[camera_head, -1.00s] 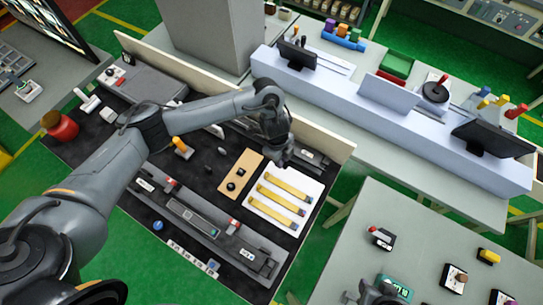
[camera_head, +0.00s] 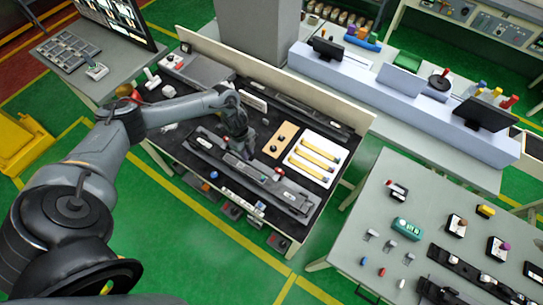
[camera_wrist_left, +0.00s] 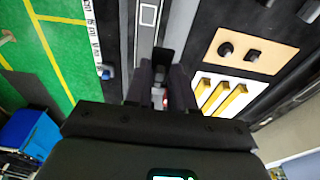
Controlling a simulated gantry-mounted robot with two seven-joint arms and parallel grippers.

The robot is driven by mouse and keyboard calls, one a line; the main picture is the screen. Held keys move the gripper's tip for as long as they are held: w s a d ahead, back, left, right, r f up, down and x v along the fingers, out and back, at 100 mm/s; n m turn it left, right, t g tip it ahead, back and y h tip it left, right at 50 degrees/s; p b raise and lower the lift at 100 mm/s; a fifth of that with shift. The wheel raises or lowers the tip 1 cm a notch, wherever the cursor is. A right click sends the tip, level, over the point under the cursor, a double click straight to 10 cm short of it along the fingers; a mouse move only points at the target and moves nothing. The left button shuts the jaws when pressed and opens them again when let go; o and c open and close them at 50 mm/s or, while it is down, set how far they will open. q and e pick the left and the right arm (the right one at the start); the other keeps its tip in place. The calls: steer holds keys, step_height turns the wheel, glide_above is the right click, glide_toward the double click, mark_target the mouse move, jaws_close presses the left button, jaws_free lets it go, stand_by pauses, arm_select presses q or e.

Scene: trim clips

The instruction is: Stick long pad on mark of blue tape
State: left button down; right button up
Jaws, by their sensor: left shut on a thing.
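My left gripper (camera_head: 243,152) is low over the near long dark trim (camera_head: 212,150) on the black-topped bench. In the left wrist view its fingers (camera_wrist_left: 162,88) are close together, shut on a small dark thing between them; I cannot tell what it is. A white board (camera_head: 338,152) carries yellow strips (camera_head: 318,153), which may be the long pads. They also show in the left wrist view (camera_wrist_left: 232,101), right of the fingers. A small blue round thing (camera_head: 213,174) sits at the bench's near edge. I cannot make out a blue tape mark. My right gripper is not in view.
A tan board (camera_head: 281,139) with black knobs lies between the gripper and the white board. A second long dark trim (camera_head: 308,112) lies behind, along the bench's raised back panel (camera_head: 335,100). A grey table (camera_head: 385,240) with several small devices stands at the right.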

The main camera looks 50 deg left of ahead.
mark_target(241, 166)
arm_select(q)
steer(key=s+a, duration=0.2)
steer(key=s, duration=0.1)
steer(key=shift+a+p, duration=0.15)
steer(key=shift+p, duration=0.25)
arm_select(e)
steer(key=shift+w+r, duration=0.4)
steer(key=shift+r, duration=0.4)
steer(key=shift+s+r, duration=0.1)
arm_select(q)
steer(key=shift+f+b, duration=2)
steer(key=shift+f, duration=1.35)
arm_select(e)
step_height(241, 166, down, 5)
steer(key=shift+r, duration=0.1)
arm_select(q)
steer(key=shift+f+b, duration=0.25)
steer(key=shift+b, duration=0.05)
